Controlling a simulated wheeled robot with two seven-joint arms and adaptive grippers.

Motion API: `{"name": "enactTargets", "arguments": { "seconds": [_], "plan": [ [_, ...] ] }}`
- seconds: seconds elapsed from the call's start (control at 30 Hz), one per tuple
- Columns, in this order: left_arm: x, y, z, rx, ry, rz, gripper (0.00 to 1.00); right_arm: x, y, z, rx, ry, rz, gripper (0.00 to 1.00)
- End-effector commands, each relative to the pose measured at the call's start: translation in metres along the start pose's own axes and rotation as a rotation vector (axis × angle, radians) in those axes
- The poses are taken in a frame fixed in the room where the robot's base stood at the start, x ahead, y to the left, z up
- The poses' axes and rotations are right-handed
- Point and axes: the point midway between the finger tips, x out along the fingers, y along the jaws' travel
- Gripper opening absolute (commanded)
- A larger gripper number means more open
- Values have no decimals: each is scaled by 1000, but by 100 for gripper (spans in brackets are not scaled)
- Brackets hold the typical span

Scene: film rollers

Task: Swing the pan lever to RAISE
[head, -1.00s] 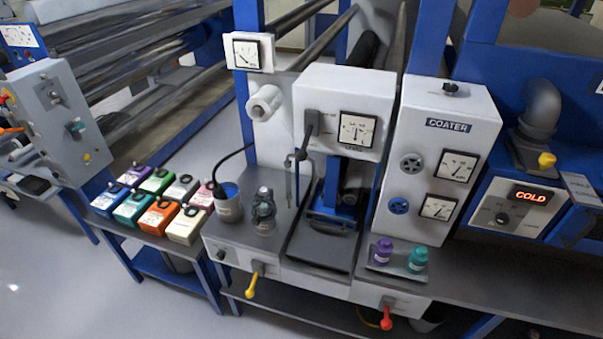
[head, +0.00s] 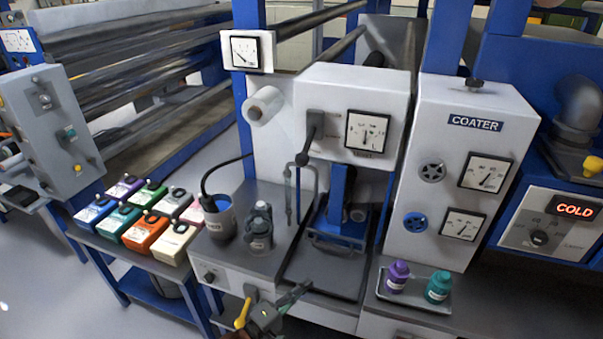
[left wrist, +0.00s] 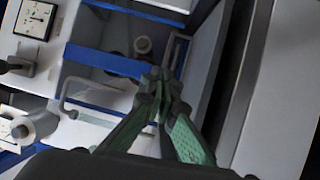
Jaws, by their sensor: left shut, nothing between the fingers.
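A black lever (head: 315,127) with a dark grip is on the front of the white box left of the coater, beside a gauge (head: 366,133). Its markings are too small to read, so I cannot tell whether it is the pan lever. It also shows at the left edge of the left wrist view (left wrist: 14,65). A yellow-handled lever (head: 243,313) is on the bench front. My left gripper (head: 305,287) is low before the bench, right of the yellow lever and below the black one. Its green fingers are shut and empty in the left wrist view (left wrist: 162,78).
A bent metal bar (head: 290,190) and a dark pan area (head: 325,272) lie beyond my left gripper. A grey cup (head: 220,216) and a dark bottle (head: 259,226) stand left. Purple (head: 396,275) and teal (head: 438,287) bottles stand on a tray at right.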

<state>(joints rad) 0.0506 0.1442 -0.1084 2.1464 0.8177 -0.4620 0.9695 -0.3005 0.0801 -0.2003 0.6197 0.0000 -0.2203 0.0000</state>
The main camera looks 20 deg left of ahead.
Motion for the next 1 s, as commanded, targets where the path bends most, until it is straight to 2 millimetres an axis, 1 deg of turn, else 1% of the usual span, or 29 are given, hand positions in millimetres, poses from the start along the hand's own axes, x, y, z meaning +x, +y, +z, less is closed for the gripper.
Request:
{"name": "enactTargets", "arguments": {
  "seconds": [0.03,0.1,0.17,0.2,0.27,0.3,0.37,0.4,0.5,0.6,0.7,1.0],
  "plan": [
    [12,18,-4,-59,6,57,0,-1,1,0,-1,1,1,50],
    [25,42,-10,-158,14,141,0,-1,2,0,-1,1,2,50],
    [36,63,-17,-251,18,216,0,-1,3,0,-1,1,3,50],
    [44,78,-22,-318,19,268,0,-1,3,0,-1,1,3,50],
    [54,101,-30,-426,19,351,0,-1,3,0,-1,1,3,50],
    [60,117,-37,-502,17,409,0,-1,3,0,-1,1,3,50],
    [68,141,-49,-624,11,497,0,-1,3,0,-1,1,3,50],
    [74,157,-57,-710,4,558,0,-1,3,0,-1,1,3,50],
    [83,191,-79,-919,-15,701,0,-1,3,0,-1,1,3,50],
    [88,210,-95,-1068,-32,796,0,-1,3,-1,-1,1,3,50],
    [90,218,-103,-1141,-40,843,0,-1,2,-1,-1,1,3,50],
    [89,218,-105,-1158,-41,853,0,0,-2,-2,2,3,-2,50]
  ]
}}
